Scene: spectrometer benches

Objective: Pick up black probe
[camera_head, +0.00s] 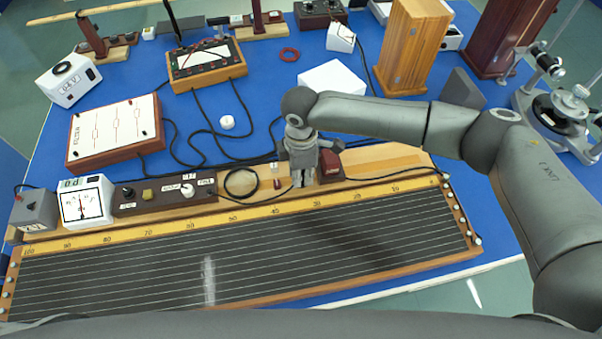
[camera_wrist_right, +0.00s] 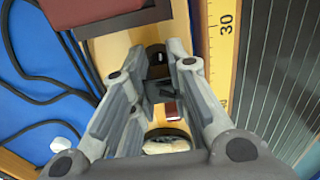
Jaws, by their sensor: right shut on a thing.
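My right gripper (camera_head: 303,178) points down over the wooden ledge behind the long wire board, beside a dark red block (camera_head: 330,163). In the right wrist view, its two fingers (camera_wrist_right: 158,82) close around a small black piece (camera_wrist_right: 159,92), which I take to be the black probe. The fingers hide most of it, and in the head view I cannot make it out. A thin black cable (camera_head: 268,198) runs along the ledge towards the gripper. My left gripper is not in view.
The wire board (camera_head: 330,240) with its numbered scale lies in front. A small dark red piece (camera_head: 276,182) and a cable loop (camera_head: 241,183) are left of the gripper. A white box (camera_head: 333,77) stands behind, near a wooden cabinet (camera_head: 412,45).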

